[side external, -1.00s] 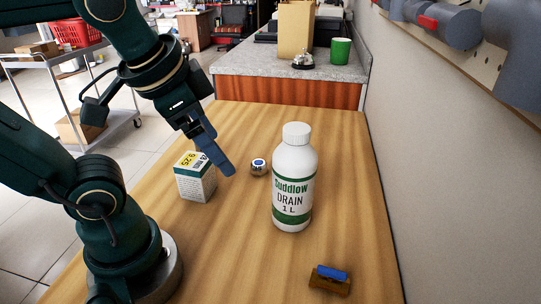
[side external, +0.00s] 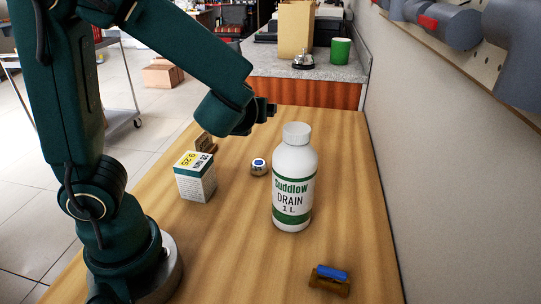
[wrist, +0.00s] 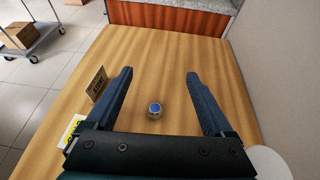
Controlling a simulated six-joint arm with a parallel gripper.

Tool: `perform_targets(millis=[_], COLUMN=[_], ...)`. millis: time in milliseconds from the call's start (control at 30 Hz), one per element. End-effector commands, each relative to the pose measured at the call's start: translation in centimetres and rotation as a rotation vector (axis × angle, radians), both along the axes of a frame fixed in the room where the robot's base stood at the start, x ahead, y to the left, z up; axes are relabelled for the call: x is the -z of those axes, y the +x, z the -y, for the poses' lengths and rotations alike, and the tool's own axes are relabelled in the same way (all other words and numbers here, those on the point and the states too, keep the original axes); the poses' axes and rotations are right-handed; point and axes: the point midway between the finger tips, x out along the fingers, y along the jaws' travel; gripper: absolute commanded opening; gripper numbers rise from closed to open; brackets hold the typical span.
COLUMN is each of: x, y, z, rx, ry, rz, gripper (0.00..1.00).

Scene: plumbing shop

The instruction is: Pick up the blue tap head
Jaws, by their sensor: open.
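The blue tap head (side external: 258,167) is a small round metallic piece with a blue disc on its top. It stands on the wooden bench between the white box and the bottle. In the wrist view the tap head (wrist: 154,110) lies in line with the gap between my fingers, nearer the palm end in the picture. My gripper (wrist: 159,75) is open and empty. In the side view my gripper (side external: 268,108) is above and beyond the tap head, clear of the bench, with its fingers partly hidden by the wrist.
A white drain-cleaner bottle (side external: 293,190) stands to the right of the tap head, a white box (side external: 195,178) to the left. A small brown card (wrist: 97,84) stands behind the box. A brass piece with a blue bar (side external: 331,280) lies at the front right.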

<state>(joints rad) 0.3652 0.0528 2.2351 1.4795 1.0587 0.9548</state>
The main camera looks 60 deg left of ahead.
Motion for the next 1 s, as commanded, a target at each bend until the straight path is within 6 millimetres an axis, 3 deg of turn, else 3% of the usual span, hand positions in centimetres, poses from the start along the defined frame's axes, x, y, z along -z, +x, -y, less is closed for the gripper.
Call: perform_targets(millis=[600,800,1000], x=[11.1,14.1,15.8], y=[-0.1,-0.1,-0.1], z=[0.0,0.0,0.0], rx=[0.0,-0.002,-0.004], ry=[0.002,0.0,-0.004], rz=[-0.008,-0.004,0.002], gripper=[0.86,0.86,0.86])
